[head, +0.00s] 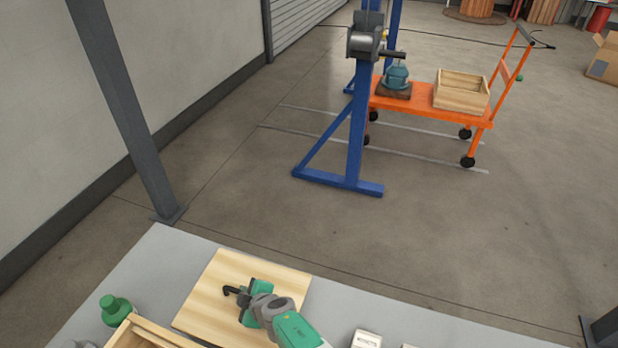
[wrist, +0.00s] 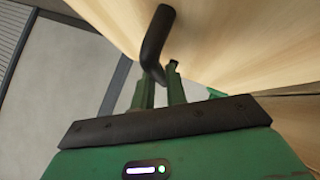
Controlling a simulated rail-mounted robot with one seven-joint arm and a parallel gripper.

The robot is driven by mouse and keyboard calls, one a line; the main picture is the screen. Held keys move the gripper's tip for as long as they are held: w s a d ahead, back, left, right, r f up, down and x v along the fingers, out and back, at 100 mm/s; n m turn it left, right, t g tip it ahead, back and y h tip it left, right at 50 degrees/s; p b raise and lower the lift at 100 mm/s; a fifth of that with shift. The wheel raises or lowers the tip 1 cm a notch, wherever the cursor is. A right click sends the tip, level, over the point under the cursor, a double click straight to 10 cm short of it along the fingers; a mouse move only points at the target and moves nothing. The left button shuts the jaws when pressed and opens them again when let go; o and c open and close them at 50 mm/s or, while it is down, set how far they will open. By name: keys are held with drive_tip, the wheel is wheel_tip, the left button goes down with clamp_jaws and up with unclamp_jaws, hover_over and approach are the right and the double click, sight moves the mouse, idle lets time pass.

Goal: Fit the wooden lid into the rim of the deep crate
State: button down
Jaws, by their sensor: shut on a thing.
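The wooden lid (head: 208,302) is a pale, flat square board with a black bent handle; in the wrist view it fills the top (wrist: 240,35). My gripper (head: 243,293) is over the lid and shut on its black handle (wrist: 154,45); the fingers show in the wrist view (wrist: 160,90). I cannot tell whether the lid touches the grey table under it. A wooden crate (head: 160,331) is cut off by the bottom edge of the head view, beside the lid's lower left side. Its inside and depth are hidden.
A green knobbed part (head: 115,309) stands left of the crate on the grey table (head: 150,270). Small pale blocks (head: 366,339) lie right of my arm. Beyond the table, an orange cart (head: 430,114) carries a shallow-looking wooden crate (head: 461,92) and a blue pump (head: 397,77), near a blue frame (head: 355,150).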

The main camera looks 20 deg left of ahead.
drive_tip(key=d+m+t, duration=0.1)
drive_tip(key=d, duration=0.2)
drive_tip(key=w+d+r+m+h+p, duration=0.1)
drive_tip(key=d, duration=0.2)
drive_tip(key=d+m+t+p, duration=0.1)
drive_tip(key=d, duration=0.2)
drive_tip(key=shift+w+r+t+h, duration=0.25)
drive_tip(key=shift+r+t+h, duration=0.05)
drive_tip(key=shift+r, duration=0.05)
drive_tip(key=s+d+r+m+t+h+p, duration=0.1)
drive_tip(key=d+r+m+t+h+p, duration=0.15)
drive_tip(key=d+r+m+h, duration=0.7)
drive_tip(key=s+d+r+m+t+y+p, duration=0.1)
drive_tip(key=s+d+r+y+p, duration=0.3)
drive_tip(key=d, duration=1.2)
wheel_tip(320, 180, up, 41)
drive_tip(key=s+h+p, duration=0.2)
drive_tip(key=p, duration=3.4)
drive_tip(key=shift+s+r+h, duration=0.2)
drive_tip(key=shift+h, duration=0.15)
drive_tip(key=shift+a, duration=0.1)
